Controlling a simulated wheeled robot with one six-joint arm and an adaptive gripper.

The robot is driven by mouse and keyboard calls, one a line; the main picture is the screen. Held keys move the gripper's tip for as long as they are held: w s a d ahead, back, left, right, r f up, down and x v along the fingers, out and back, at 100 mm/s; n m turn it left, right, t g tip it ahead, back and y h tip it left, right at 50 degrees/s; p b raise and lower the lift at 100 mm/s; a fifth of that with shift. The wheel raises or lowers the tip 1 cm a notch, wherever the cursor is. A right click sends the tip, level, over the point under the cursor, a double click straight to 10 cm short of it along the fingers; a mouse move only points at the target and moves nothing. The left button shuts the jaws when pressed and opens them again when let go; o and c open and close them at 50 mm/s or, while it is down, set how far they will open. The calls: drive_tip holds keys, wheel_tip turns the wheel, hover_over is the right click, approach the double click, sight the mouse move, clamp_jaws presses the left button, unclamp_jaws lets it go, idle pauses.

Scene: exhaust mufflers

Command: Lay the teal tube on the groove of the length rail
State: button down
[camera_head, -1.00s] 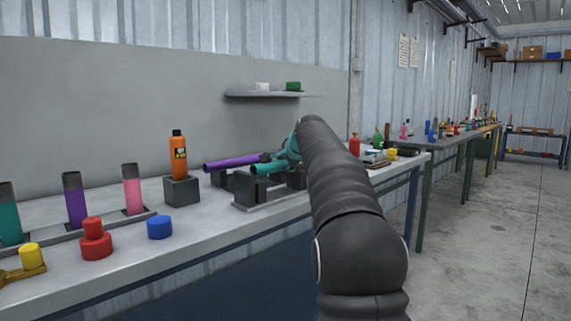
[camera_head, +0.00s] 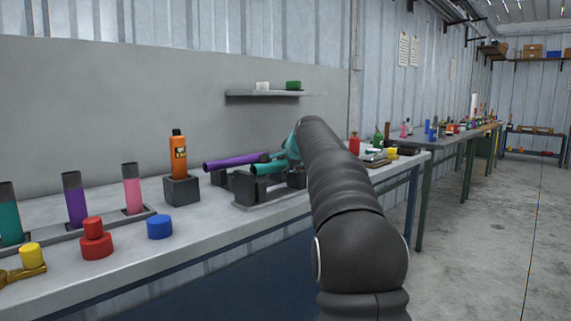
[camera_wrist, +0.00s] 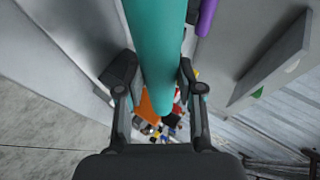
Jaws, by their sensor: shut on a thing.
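The teal tube (camera_head: 267,169) lies roughly level at the length rail (camera_head: 262,196), a dark rail with upright supports on the bench. In the wrist view the teal tube (camera_wrist: 156,50) runs between the two fingers of my gripper (camera_wrist: 155,85), which is shut on it. In the head view my arm hides most of my gripper and the tube's far end. I cannot tell whether the tube touches the groove. A purple tube (camera_head: 232,162) lies on a similar support just behind; it also shows in the wrist view (camera_wrist: 207,17).
An orange bottle (camera_head: 179,156) stands on a dark block (camera_head: 181,190) left of the rail. A wall shelf (camera_head: 272,94) hangs behind.

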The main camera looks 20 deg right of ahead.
drive_tip(key=shift+f+b, duration=0.6)
drive_tip(key=shift+f, duration=0.25)
idle(0.7)
drive_tip(key=c, duration=0.7)
unclamp_jaws()
drive_tip(key=shift+o, duration=0.2)
drive_tip(key=v, duration=1.2)
drive_tip(key=shift+a, duration=0.1)
